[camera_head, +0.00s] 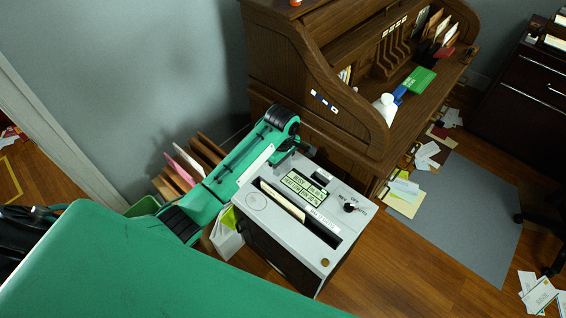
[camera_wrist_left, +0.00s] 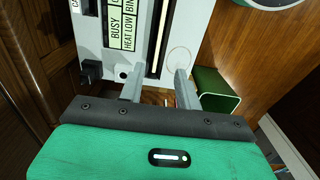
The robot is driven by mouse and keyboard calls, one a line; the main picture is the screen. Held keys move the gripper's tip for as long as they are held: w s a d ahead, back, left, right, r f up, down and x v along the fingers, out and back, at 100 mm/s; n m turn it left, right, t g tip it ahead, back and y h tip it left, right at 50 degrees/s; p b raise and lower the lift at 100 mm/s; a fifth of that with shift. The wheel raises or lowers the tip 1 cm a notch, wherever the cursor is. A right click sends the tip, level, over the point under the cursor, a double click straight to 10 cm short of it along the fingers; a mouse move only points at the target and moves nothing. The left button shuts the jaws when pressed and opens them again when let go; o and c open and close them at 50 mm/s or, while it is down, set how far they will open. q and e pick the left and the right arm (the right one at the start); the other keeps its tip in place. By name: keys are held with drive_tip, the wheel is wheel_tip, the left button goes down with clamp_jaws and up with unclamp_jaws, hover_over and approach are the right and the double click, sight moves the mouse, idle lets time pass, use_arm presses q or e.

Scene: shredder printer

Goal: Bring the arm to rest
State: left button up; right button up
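My left arm comes in from the left in the head view, bent at a green and black joint. My left gripper (camera_wrist_left: 161,75) shows in the wrist view with its two grey fingers apart and nothing seen between them. It is over or beside the shredder (camera_head: 255,202), a grey-white topped machine with a dark body. It also shows in the wrist view (camera_wrist_left: 187,18). A cream sheet (camera_head: 282,200) stands in its slot. I cannot tell whether the fingers touch the shredder. My right gripper is not in view.
A wooden roll-top desk (camera_head: 285,62) stands behind the shredder, with a white bottle (camera_head: 386,104) and a green box (camera_head: 420,80) on it. A green bin (camera_wrist_left: 217,92) is close by the fingers. A grey mat (camera_head: 470,215) and scattered papers lie on the floor at right.

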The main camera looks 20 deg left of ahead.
use_arm(q)
drive_tip(key=shift+r, duration=0.25)
drive_tip(key=shift+s, duration=0.1)
drive_tip(key=s+d+f+m+t, duration=0.25)
drive_tip(key=s+m, duration=0.55)
drive_tip(key=s, duration=0.8)
drive_tip(key=s+a+r+m+t, duration=0.15)
drive_tip(key=s+r+m, duration=0.25)
drive_tip(key=s, duration=0.4)
drive_tip(key=s+a+r+m, duration=0.2)
drive_tip(key=s+r+m, duration=0.15)
drive_tip(key=s, duration=0.45)
wheel_tip(320, 180, down, 31)
drive_tip(key=g, duration=0.2)
drive_tip(key=s+a+f+g, duration=0.1)
drive_tip(key=s+a+f, duration=0.2)
drive_tip(key=s+f, duration=1.6)
drive_tip(key=shift+a+f+m, duration=0.15)
drive_tip(key=shift+f+m, duration=0.3)
drive_tip(key=shift+f, duration=0.15)
